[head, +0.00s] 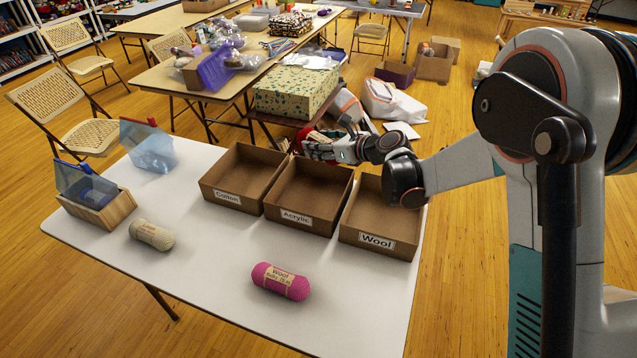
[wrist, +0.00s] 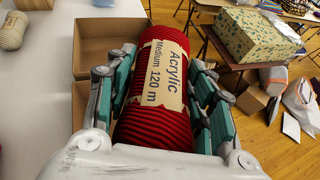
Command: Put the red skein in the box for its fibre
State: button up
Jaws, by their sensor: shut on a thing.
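My gripper (head: 312,148) is shut on the red skein (wrist: 152,90), whose paper band reads "Acrylic Medium 120 m" in the wrist view. In the head view the red skein (head: 303,138) is mostly hidden by the fingers, above the back edge of the boxes. Three open cardboard boxes stand side by side on the white table: Cotton (head: 232,200) at left, Acrylic (head: 300,217) in the middle, Wool (head: 378,243) at right. The visible insides look empty; my arm hides part of the Wool box. The wrist view shows box walls (wrist: 90,45) beyond and beside the skein.
A pink wool skein (head: 281,281) and a cream skein (head: 152,235) lie on the white table (head: 215,270). A wooden tray (head: 98,212) with a blue pouch and another clear blue pouch (head: 148,148) are at left. A floral box (head: 295,92) stands just behind the table.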

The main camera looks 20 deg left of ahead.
notch_tip(320, 180, down, 12)
jog(key=b, duration=0.3)
jog(key=shift+b, duration=0.3)
jog(key=shift+f+b, duration=0.4)
jog(key=shift+b, duration=0.05)
jog(key=shift+f, duration=0.15)
jog(key=o, duration=1.1)
jog(key=shift+c, duration=0.2)
jog(key=p+v, duration=0.2)
jog(key=v, duration=0.4)
jog(key=r+p+v, duration=0.1)
jog(key=p+v, duration=0.1)
jog(key=v, duration=0.4)
jog(key=shift+s+r, duration=0.1)
